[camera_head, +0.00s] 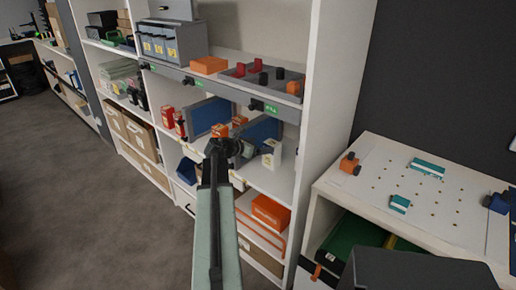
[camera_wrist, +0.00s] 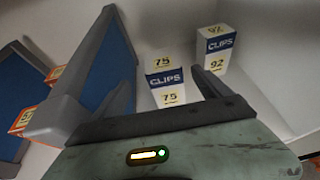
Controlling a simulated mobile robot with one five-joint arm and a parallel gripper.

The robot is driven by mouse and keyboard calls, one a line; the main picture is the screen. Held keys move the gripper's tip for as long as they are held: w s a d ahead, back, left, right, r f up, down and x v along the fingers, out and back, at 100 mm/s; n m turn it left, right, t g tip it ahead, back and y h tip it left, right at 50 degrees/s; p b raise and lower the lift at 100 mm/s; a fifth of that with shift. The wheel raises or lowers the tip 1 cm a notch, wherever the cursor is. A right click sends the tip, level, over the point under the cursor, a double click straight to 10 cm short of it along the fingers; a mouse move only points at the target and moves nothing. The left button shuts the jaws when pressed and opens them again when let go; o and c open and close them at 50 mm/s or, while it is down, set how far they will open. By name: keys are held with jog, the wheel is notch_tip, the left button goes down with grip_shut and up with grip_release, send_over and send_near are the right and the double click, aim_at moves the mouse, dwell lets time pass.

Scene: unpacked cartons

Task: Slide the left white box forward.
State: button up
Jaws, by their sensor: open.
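The left white box (camera_wrist: 167,76), marked CLIPS and 75, stands on the shelf in the wrist view. The right white box (camera_wrist: 216,48), marked CLIPS and 92, stands to its right and also shows in the head view (camera_head: 271,154). My gripper (camera_wrist: 163,86) is open, with the left white box seen between its fingers; I cannot tell whether they touch it. In the head view my gripper (camera_head: 236,147) reaches into the shelf and seems to hide the left white box.
A blue divider panel with a grey frame (camera_wrist: 92,72) stands close to the left of my gripper. Orange boxes (camera_wrist: 27,119) lie beyond it. The shelf's side wall (camera_head: 305,130) is to the right of the white boxes. A grey shelf edge (camera_head: 220,88) runs above.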

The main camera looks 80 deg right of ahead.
aim_at(269, 145)
jog(key=shift+s, duration=0.2)
jog(key=shift+s+d+f, duration=0.1)
jog(key=shift+s+d, duration=0.05)
jog(key=shift+d, duration=0.1)
jog(key=b+x, duration=0.3)
jog(key=x, duration=0.4)
jog(key=shift+s+d+f, duration=0.1)
jog(key=shift+s+d, duration=0.05)
jog(key=shift+s, duration=0.1)
jog(key=shift+c, duration=0.4)
jog(key=c, duration=1.6)
jog(key=w+a, duration=0.4)
jog(key=a, duration=0.4)
jog(key=shift+w+a, duration=0.3)
jog(key=shift+a, duration=0.05)
jog(key=o, duration=1.7)
